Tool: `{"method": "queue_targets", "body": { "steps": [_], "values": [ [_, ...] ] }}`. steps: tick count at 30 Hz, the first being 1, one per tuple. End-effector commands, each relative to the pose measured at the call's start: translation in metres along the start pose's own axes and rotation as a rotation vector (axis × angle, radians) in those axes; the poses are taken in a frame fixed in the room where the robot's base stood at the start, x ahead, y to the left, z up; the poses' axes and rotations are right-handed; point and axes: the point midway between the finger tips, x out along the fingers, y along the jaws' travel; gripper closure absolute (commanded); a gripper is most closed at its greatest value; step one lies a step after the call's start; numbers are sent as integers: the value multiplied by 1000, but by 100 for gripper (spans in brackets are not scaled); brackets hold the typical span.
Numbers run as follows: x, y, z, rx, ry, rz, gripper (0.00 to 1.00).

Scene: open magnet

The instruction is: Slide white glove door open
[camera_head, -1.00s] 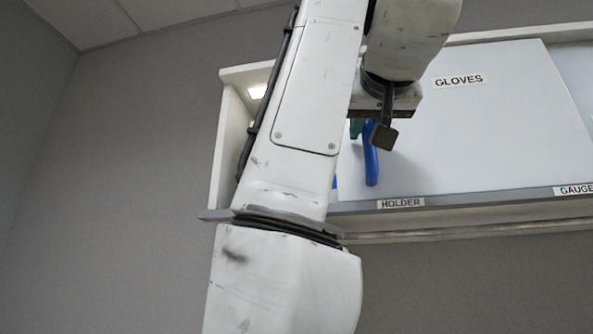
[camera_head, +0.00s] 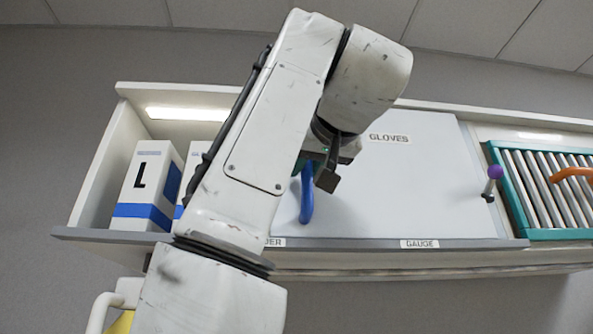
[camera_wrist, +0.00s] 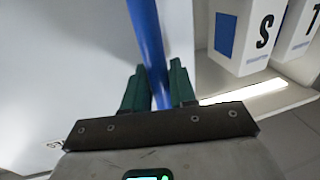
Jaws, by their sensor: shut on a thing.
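The white glove door (camera_head: 400,190) is a flat panel labelled GLOVES in the shelf unit. Its blue upright handle (camera_head: 307,195) shows near its left side and also in the wrist view (camera_wrist: 146,35). My gripper (camera_head: 322,168) is at the handle's upper part. In the wrist view its green fingers (camera_wrist: 158,90) are closed around the blue bar. The shelf left of the door is uncovered, with a white and blue box (camera_head: 146,187) marked L there. A second box (camera_head: 200,160) is partly hidden by my arm. A box marked S (camera_wrist: 245,35) shows in the wrist view.
The grey front ledge (camera_head: 380,244) runs under the door with HOLDER, partly hidden, and GAUGE labels. Right of the door are a purple knob (camera_head: 494,172) and a teal-framed rack (camera_head: 540,185) with an orange handle (camera_head: 572,173).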

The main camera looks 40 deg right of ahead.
Motion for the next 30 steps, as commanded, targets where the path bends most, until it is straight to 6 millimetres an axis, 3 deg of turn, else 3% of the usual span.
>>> {"method": "queue_targets", "body": {
  "steps": [6, 16, 30],
  "values": [
    [-1, 3, -1, 4, 3, 7, 57],
    [-7, 2, 0, 3, 4, 4, 57],
    [-88, 2, 2, 4, 5, 5, 57]
  ]
}}
